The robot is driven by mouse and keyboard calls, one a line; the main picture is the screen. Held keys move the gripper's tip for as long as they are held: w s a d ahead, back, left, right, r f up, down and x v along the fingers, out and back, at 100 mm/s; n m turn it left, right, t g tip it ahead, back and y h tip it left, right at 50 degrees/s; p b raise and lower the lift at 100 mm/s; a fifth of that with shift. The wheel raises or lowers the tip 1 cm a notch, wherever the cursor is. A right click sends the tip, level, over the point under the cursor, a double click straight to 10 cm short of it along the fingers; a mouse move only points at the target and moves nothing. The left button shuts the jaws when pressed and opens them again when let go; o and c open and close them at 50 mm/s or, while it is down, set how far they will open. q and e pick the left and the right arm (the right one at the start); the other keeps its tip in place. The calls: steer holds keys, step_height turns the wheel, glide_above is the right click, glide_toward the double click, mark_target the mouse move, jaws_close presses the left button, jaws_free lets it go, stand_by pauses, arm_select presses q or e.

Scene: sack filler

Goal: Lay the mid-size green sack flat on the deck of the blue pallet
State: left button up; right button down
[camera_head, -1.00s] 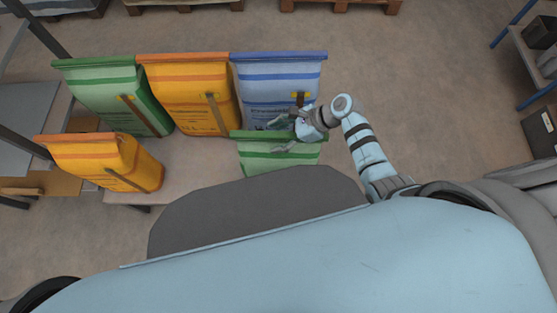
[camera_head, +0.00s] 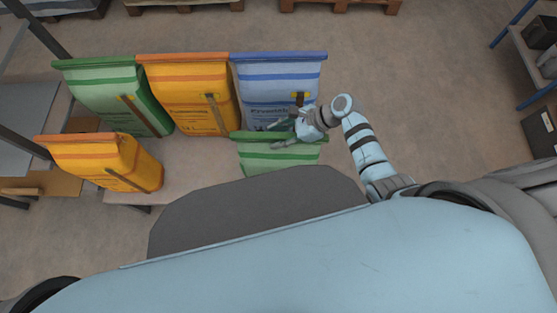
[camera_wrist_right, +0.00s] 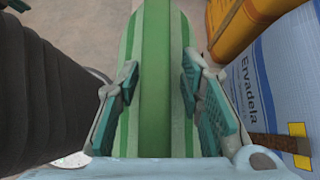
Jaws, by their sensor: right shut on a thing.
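The nearer green sack (camera_head: 285,160) stands in front of the blue sack, its lower part hidden by my own body. A second green sack (camera_head: 105,95) stands at the back left; I cannot tell from the frames which one is mid-size. My right gripper (camera_head: 281,136) is shut on the nearer green sack's top. In the right wrist view my right gripper (camera_wrist_right: 160,105) has one finger on each side of the sack's green top strip (camera_wrist_right: 155,60). The left gripper is out of view. No blue pallet shows clearly.
An orange sack (camera_head: 190,95) and a blue sack (camera_head: 280,75) stand in the back row, close to the held sack. Another orange sack (camera_head: 95,160) stands at the front left. They stand on a pale bench (camera_head: 190,165). Wooden pallets (camera_head: 340,6) lie on the floor at the top edge.

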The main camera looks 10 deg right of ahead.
steer(key=shift+p+v, duration=2.5)
steer(key=shift+v, duration=0.3)
steer(key=c, duration=1.3)
jaws_free()
steer(key=shift+a, duration=0.1)
steer(key=shift+c, duration=0.2)
steer(key=shift+f, duration=0.1)
steer(key=shift+d, duration=0.2)
steer(key=v, duration=1.2)
